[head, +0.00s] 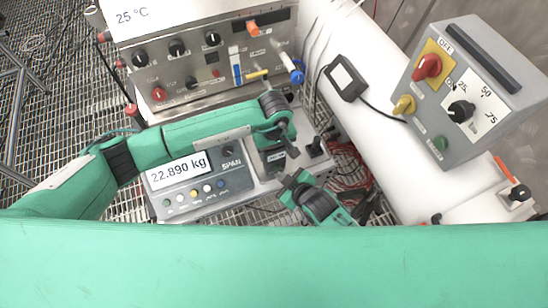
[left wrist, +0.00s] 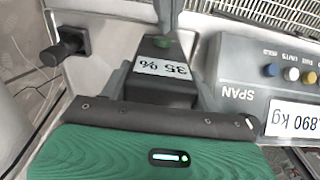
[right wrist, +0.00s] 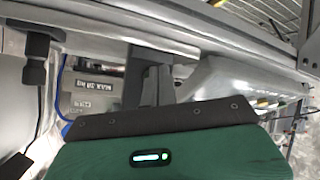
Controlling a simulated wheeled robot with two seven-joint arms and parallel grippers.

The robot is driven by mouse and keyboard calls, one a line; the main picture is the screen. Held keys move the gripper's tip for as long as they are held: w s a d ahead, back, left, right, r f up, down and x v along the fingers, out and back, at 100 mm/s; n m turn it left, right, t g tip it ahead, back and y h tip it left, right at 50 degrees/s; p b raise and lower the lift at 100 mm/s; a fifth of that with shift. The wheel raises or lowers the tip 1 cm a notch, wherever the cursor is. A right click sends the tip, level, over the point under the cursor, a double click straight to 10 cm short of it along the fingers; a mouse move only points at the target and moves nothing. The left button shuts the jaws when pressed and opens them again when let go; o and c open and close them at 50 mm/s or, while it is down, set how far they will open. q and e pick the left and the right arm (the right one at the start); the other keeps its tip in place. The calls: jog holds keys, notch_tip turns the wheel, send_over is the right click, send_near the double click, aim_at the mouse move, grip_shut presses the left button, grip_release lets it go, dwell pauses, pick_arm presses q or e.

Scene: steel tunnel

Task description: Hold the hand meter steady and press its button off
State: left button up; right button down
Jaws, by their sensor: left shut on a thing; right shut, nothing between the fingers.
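The hand meter (head: 273,158) is a small dark box in the middle of the head view. My left gripper (head: 280,146) is shut on the meter, one finger on each side. My right gripper (head: 289,181) is shut and empty, just on the near side of the meter. A grey finger-like part at the top of the left wrist view is close to the button; contact cannot be told.
A scale indicator (head: 185,185) reading 22.890 kg stands left of the meter. A panel with knobs (head: 205,60) is behind. A black knob (head: 315,147) sits right of the meter, with red cables (head: 350,170) beyond. A grey switch box (head: 470,90) stands far right.

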jog(key=shift+w+a, duration=0.15)
jog(key=shift+w, duration=0.2)
jog(key=shift+s, duration=0.1)
jog(key=shift+s+d, duration=0.2)
jog(key=shift+s, duration=0.15)
jog(key=s+d, duration=0.2)
jog(key=s, duration=0.3)
jog(key=shift+s, duration=0.3)
dwell(0.3)
jog(key=shift+d, duration=0.1)
dwell(0.4)
pick_arm(q)
jog(key=o, duration=1.2)
